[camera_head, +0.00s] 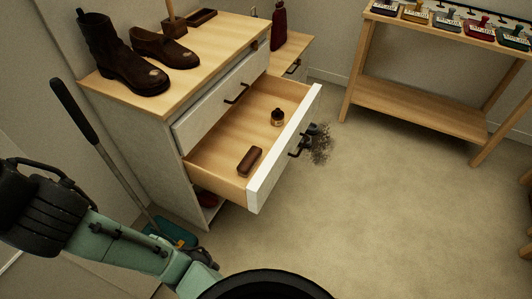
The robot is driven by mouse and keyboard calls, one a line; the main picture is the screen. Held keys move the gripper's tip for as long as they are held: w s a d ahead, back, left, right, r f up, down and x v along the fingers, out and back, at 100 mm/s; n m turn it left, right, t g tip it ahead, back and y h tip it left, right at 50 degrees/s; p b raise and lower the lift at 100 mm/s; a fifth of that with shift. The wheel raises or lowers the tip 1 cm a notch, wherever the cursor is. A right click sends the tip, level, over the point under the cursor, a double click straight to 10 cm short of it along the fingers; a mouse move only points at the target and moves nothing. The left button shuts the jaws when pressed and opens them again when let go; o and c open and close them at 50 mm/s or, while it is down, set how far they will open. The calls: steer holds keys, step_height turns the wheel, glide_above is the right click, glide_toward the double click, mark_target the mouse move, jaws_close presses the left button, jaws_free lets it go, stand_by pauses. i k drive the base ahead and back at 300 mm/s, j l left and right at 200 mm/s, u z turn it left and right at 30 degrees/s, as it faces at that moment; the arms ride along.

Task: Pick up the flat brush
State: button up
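A dark brown oblong block (250,160), which looks like the flat brush, lies in the front part of an open wooden drawer (222,146). No bristles can be made out on it. My arm comes in at the lower left, outside the drawer and well apart from the block. I cannot make out my gripper's fingers in this view, and nothing of mine touches the block.
A long-handled tool (103,148) leans at left. A rack (430,85) stands at right. The central floor is mostly clear.

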mark_target(247, 165)
steer(key=i+l+z, duration=0.3)
steer(key=i, duration=0.25)
steer(key=i+l+z, duration=0.3)
steer(key=i, duration=0.25)
steer(key=i+j+z, duration=0.1)
steer(key=i+z, duration=0.2)
steer(key=i, duration=0.25)
steer(key=i+u, duration=0.2)
steer(key=i, duration=0.2)
steer(key=i+l+u, duration=0.15)
steer(key=i, duration=0.25)
steer(key=i+l+u, duration=0.2)
steer(key=i, duration=0.15)
steer(key=i+l+u, duration=0.15)
steer(key=u, duration=0.3)
steer(key=i+l+u, duration=0.25)
steer(key=u, duration=0.15)
steer(key=i+l+u, duration=0.25)
steer(key=u, duration=0.2)
steer(key=i+l+u, duration=0.15)
steer(key=l+u, duration=0.55)
steer(key=u, duration=0.15)
steer(key=i+l+u, duration=0.1)
steer(key=l+u, duration=0.35)
steer(key=j, duration=0.7)
